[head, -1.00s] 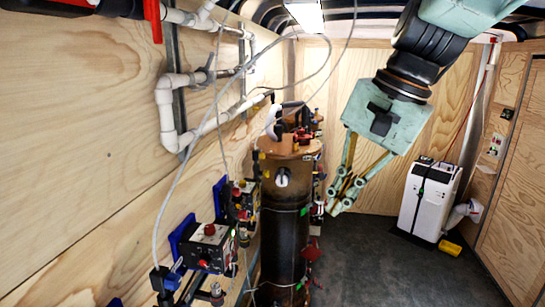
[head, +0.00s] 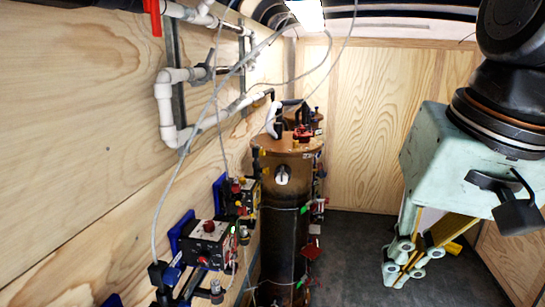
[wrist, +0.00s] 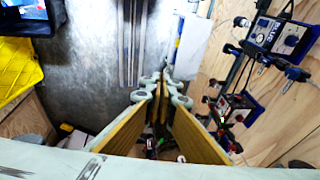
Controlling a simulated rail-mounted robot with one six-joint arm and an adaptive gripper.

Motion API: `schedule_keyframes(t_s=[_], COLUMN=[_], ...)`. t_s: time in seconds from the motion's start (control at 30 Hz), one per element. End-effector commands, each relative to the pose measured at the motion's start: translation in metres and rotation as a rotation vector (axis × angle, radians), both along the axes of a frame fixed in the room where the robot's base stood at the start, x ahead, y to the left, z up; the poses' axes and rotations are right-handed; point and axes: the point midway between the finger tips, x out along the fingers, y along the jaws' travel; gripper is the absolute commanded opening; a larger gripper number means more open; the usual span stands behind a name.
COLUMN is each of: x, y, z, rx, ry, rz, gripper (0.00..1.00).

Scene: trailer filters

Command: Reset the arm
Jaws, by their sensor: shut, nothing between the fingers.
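My gripper (head: 396,276) hangs at the right of the head view, in front of the back wall and above the dark floor. Its pale green and yellow fingers point down and to the left. In the wrist view my gripper (wrist: 163,84) has its two fingers together at the middle, with nothing held between them. It is apart from the filter tank and the walls.
A brown-topped filter tank (head: 282,200) stands left of my gripper, with another behind it. Control boxes (head: 208,243) and white pipes (head: 166,105) are on the left plywood wall. The dark floor (head: 350,265) between is clear. A yellow bin (wrist: 22,68) shows in the wrist view.

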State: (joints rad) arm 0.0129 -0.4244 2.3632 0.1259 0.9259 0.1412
Motion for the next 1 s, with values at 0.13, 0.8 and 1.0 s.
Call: schedule_keyframes(t_s=[0.13,0.8,1.0], x=[-0.024,-0.079,-0.079], y=[-0.008,-0.03,-0.03], z=[-0.008,-0.034,-0.033], rx=[-0.045,-0.165,-0.164], ry=[-0.023,-0.072,-0.072], rz=[0.052,0.191,0.19], gripper=[0.0,0.0,0.0])
